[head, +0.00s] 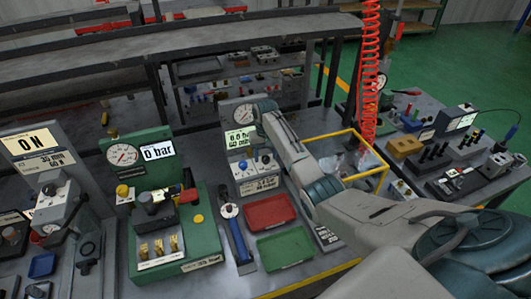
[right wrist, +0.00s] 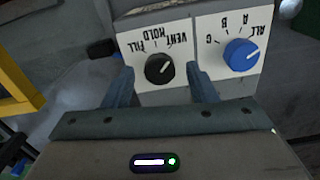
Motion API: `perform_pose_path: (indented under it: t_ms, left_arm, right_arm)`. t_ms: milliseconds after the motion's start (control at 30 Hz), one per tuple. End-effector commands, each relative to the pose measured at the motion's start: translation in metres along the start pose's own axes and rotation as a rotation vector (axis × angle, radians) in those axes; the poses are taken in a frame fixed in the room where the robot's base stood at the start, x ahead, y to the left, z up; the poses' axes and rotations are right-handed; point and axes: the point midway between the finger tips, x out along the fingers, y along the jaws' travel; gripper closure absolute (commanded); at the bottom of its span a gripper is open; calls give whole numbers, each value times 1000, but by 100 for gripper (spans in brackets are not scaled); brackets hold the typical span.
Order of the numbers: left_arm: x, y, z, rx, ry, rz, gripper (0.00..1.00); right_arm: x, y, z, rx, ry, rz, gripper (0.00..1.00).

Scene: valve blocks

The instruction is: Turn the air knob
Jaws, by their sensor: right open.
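The valve block (head: 257,175) stands in the middle of the bench, below a round gauge and a lit display. In the right wrist view its white panel shows upside down. It carries a black knob (right wrist: 159,69) marked FILL, HOLD and VENT, and a blue knob (right wrist: 241,55) marked A, B, C and ALL. No label reads "air". My right gripper (right wrist: 160,72) is open, with its two fingers on either side of the black knob in the picture; contact cannot be told. In the head view my right arm reaches to this block and partly covers it. My left gripper is not in view.
A red tray (head: 270,211) and a green tray (head: 284,248) lie in front of the block. A green valve station (head: 200,240) stands left. A yellow frame (head: 352,133) and a coiled red hose (head: 370,70) are close on the right.

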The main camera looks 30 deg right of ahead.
Motion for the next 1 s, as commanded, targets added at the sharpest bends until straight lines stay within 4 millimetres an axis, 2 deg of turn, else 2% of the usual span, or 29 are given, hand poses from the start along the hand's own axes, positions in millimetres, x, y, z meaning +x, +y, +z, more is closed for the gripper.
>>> perform_pose_path:
  t_ms: [267,500,767,1000]
  left_arm:
    - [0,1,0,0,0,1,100]
    - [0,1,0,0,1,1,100]
    - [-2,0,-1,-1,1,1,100]
    - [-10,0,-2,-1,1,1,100]
  right_arm:
    - [2,0,0,0,0,0,48]
    - [2,0,0,0,0,0,93]
    - [1,0,0,-22,0,0,93]
    - [-1,0,0,-132,1,-1,93]
